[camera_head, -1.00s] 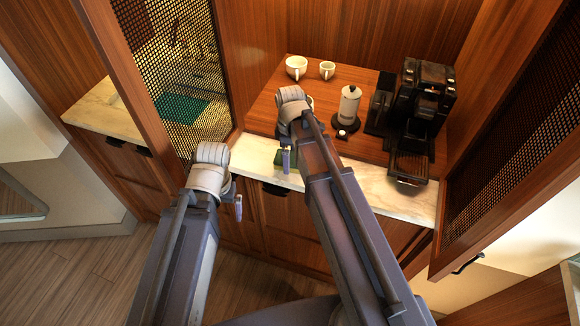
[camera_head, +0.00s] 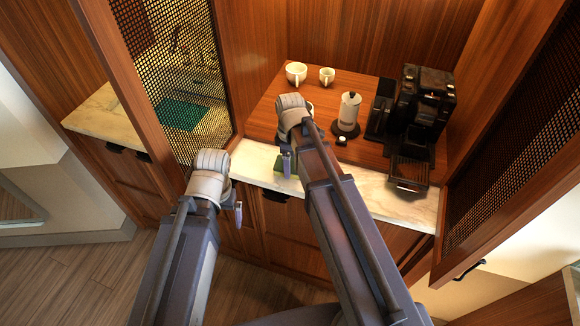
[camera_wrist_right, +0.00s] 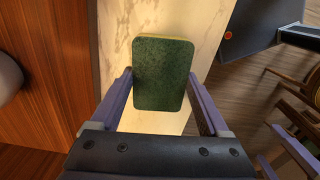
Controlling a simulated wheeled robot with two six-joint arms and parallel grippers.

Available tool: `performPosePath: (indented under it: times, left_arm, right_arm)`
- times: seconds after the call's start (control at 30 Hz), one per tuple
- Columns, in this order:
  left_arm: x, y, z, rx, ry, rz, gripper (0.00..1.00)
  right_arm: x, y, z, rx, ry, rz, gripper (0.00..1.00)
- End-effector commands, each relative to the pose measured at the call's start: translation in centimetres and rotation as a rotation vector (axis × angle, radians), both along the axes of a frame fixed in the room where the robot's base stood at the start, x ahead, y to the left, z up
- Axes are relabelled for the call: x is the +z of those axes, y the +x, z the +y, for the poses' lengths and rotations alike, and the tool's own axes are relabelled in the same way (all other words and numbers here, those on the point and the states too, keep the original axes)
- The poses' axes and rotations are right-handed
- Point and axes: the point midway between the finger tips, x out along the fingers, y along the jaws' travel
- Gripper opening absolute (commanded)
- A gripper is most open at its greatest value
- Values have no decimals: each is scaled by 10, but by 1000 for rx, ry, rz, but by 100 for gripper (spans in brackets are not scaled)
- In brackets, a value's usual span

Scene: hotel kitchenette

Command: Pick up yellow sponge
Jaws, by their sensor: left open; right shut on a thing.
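The yellow sponge (camera_wrist_right: 163,75) has a dark green top face and a thin yellow edge in the right wrist view. My right gripper (camera_wrist_right: 165,92) is shut on it, with one finger along each long side. In the head view the sponge (camera_head: 278,169) shows only in part behind the right gripper (camera_head: 287,165), over the pale marble counter front. I cannot tell whether it touches the counter. My left gripper (camera_head: 238,212) is open and empty, in front of the cabinet, to the left of and lower than the right one.
Two white cups (camera_head: 296,72) (camera_head: 327,76), a white canister (camera_head: 349,108) and a black coffee machine (camera_head: 422,110) stand on the wooden counter. Mesh doors (camera_head: 175,70) (camera_head: 515,140) flank the niche.

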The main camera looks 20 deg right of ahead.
Motion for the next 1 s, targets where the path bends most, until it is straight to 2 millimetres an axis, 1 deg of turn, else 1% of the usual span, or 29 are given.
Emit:
performPosePath:
  times: [0.17, 0.37, 0.57, 0.9, 1.0]
  left_arm:
    - [1, 0, 0, 0, 0, 0, 100]
    - [11, 0, 0, 0, 0, 0, 100]
    - [34, 0, 0, -1, 0, 0, 100]
    - [86, 0, 0, -3, 0, 0, 100]
    - [96, 0, 0, 0, 0, 0, 100]
  right_arm:
    - [1, 0, 0, 0, 0, 0, 28]
    - [11, 0, 0, 0, 0, 0, 28]
    - [34, 0, 0, 0, 0, 0, 28]
    - [86, 0, 0, 0, 0, 0, 28]
    - [96, 0, 0, 0, 0, 0, 28]
